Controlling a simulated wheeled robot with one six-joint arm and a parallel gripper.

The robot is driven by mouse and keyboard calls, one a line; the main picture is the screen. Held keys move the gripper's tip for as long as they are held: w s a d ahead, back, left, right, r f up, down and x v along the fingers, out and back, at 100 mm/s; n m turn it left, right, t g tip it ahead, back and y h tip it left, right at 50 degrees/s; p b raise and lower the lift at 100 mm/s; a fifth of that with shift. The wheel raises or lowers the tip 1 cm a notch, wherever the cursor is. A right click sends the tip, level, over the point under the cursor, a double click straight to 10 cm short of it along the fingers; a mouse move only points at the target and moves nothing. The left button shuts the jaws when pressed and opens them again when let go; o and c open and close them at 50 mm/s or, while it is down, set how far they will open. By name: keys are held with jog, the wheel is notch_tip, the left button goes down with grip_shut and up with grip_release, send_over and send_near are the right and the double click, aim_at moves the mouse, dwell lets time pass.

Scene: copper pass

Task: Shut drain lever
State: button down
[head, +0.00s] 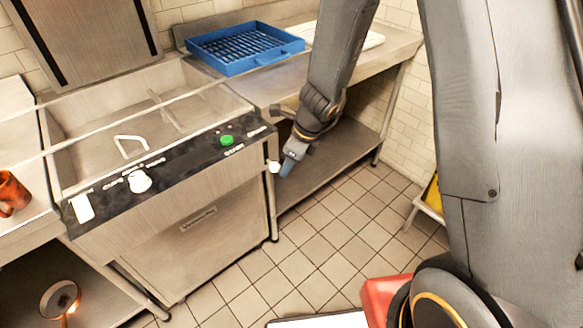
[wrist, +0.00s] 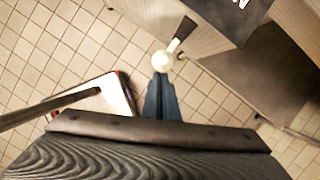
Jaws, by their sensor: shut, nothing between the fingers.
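The drain lever (head: 273,167) sits at the right front corner of the steel washing machine, ending in a white round knob.
The washing machine (head: 195,235) has a dark panel with a white knob (head: 139,181) and a green button (head: 227,140). A steel table (head: 400,48) stands to its right, bearing a blue rack (head: 240,68). An orange mug (head: 12,193) is at far left. Tiled floor in front is mostly clear.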

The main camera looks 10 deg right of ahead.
dwell(0.3)
notch_tip(320, 180, up, 7)
jog(key=p, duration=0.7)
jog(key=shift+f, duration=0.15)
jog(key=s+d+r+b, duration=0.1)
jog(key=s+d+r, duration=0.2)
jog(key=d+r, duration=0.2)
jog(key=shift+v, duration=1.05)
jog(key=shift+w, duration=0.15)
